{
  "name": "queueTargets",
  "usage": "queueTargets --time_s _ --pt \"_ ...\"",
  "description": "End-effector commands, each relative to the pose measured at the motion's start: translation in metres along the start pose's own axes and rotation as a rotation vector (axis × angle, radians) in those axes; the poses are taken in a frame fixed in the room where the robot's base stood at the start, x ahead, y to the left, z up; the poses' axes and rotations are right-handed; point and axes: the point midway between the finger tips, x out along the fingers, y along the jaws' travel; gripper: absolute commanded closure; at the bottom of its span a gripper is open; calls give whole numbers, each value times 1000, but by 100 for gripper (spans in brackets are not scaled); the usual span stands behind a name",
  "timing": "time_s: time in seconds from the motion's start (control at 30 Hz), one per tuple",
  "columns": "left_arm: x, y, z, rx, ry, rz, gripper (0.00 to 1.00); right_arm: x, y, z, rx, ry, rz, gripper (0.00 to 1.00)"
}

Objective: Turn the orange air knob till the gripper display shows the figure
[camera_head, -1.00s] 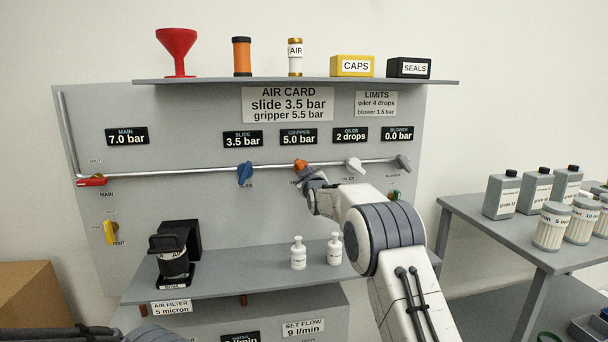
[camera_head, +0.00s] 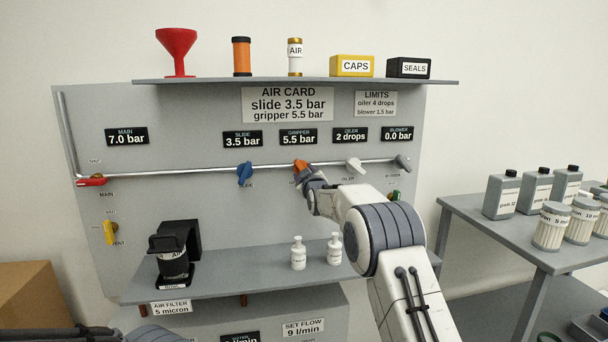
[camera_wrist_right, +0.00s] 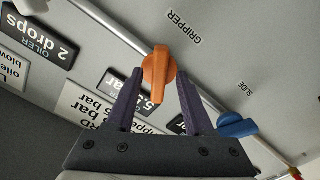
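The orange air knob (camera_head: 299,167) is on the pipe under the gripper display (camera_head: 298,137), which reads 5.5 bar. The air card (camera_head: 287,104) says slide 3.5 bar, gripper 5.5 bar. My right gripper (camera_head: 306,177) is at the orange knob. In the right wrist view, the knob (camera_wrist_right: 157,72) sits between the tips of my right gripper (camera_wrist_right: 160,82); the left finger is close to it, and I cannot tell whether both fingers touch it. In the head view my arm partly hides the knob's lower part. My left gripper is not in view; only a dark piece of my arm shows bottom left.
The blue slide knob (camera_head: 245,174) is to the left, the white oiler knob (camera_head: 354,165) and grey blower knob (camera_head: 402,162) to the right. Two white bottles (camera_head: 298,254) stand on the lower shelf. A side table (camera_head: 478,223) with bottles is at right.

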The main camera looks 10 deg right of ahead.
Motion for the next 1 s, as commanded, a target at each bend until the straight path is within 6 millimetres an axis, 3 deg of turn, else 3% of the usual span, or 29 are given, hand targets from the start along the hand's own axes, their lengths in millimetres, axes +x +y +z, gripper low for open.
queueTargets --time_s 0.27,0.8,1.0 --pt "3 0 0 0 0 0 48 -9 0 -1 0 1 1 48" --pt "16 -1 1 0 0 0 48 -88 0 0 0 1 1 48" --pt "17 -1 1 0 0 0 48 -103 0 0 0 0 0 48"
